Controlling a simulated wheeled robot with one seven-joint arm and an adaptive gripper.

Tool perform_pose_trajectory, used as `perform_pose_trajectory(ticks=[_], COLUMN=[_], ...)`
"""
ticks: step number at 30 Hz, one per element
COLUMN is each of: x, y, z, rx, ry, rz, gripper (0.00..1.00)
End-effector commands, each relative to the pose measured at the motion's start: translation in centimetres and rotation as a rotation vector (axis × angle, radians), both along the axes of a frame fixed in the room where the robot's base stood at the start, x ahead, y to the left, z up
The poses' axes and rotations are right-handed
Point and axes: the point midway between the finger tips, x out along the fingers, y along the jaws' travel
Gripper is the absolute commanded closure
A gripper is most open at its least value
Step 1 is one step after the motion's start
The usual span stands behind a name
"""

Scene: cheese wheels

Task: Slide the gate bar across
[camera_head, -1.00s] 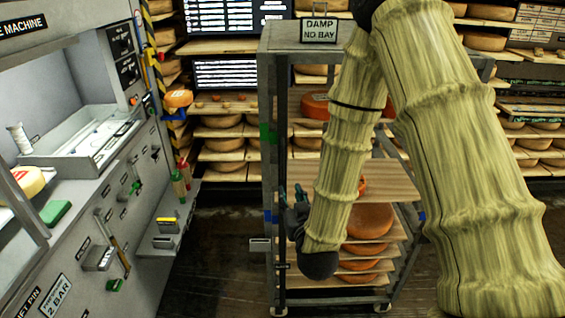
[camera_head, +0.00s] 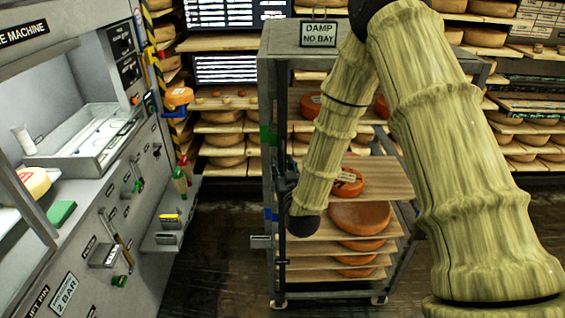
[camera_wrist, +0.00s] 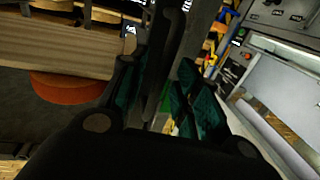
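The cheese rack (camera_head: 310,42) stands in the middle of the head view. A dark upright bar (camera_head: 281,110), which looks like the gate bar, runs down its front left side. My gripper (camera_head: 284,183) is at this bar, about halfway down, partly hidden behind my wrist. In the wrist view my gripper (camera_wrist: 158,82) has its two green-padded fingers apart. The dark bar (camera_wrist: 168,55) shows in the gap between them. I cannot tell whether either finger touches it.
More cheese wheels (camera_head: 360,215) lie below. A grey machine (camera_head: 75,240) with levers stands at the left. The floor between machine and rack is clear.

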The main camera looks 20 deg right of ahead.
Motion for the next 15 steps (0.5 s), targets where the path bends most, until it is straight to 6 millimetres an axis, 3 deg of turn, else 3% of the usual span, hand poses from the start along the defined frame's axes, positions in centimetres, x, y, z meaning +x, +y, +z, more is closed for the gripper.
perform_pose_trajectory(ticks=[11,12,15], x=[0.58,0.58,0.57], y=[-0.05,-0.05,-0.05], z=[-0.1,-0.09,-0.08], rx=[0.0,0.0,0.0], ry=[0.002,0.002,0.002], rz=[0.0,0.0,0.0], gripper=[0.68,0.7,0.88])
